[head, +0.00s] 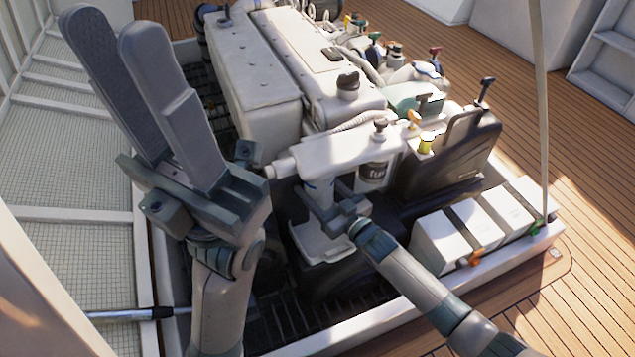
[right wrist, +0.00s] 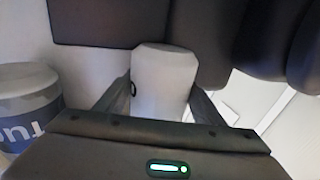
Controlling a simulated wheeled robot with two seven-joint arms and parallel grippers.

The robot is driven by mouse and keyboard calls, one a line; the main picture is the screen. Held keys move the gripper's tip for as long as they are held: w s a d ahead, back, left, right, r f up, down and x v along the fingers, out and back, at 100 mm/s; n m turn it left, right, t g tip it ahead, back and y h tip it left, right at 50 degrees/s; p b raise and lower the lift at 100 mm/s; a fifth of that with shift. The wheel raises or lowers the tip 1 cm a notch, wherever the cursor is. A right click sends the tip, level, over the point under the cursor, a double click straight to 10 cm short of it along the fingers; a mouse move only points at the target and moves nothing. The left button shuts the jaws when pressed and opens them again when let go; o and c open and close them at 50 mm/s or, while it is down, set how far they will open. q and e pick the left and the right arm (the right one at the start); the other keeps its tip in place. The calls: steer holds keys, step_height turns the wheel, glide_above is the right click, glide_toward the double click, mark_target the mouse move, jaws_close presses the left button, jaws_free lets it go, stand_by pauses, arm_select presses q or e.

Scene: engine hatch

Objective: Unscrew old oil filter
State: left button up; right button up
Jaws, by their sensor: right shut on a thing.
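The old oil filter (right wrist: 163,80) appears as a plain white, blunt-ended body between the fingers of my right gripper (right wrist: 162,98) in the right wrist view. The fingers are shut on its sides. In the head view my right gripper (head: 325,198) is under the white engine housing, and the filter (head: 318,188) shows only in part there. I cannot tell whether it is still threaded on. My left gripper (head: 115,20) is raised at the upper left, empty, with its two long grey fingers apart.
The engine block (head: 255,75) rises behind. White boxes (head: 447,240) line the hatch's front right rim. Wooden deck (head: 560,110) lies clear at right.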

steer(key=shift+w+d+r+m+t+h+p, duration=0.15)
steer(key=shift+r+m+t+h+p, duration=0.2)
steer(key=shift+m+h, duration=0.2)
steer(key=shift+w+d+f+m+t+h, duration=0.15)
steer(key=shift+f+m+t+h, duration=0.1)
steer(key=shift+t+h, duration=0.15)
steer(key=shift+r+h, duration=0.15)
steer(key=shift+h, duration=0.2)
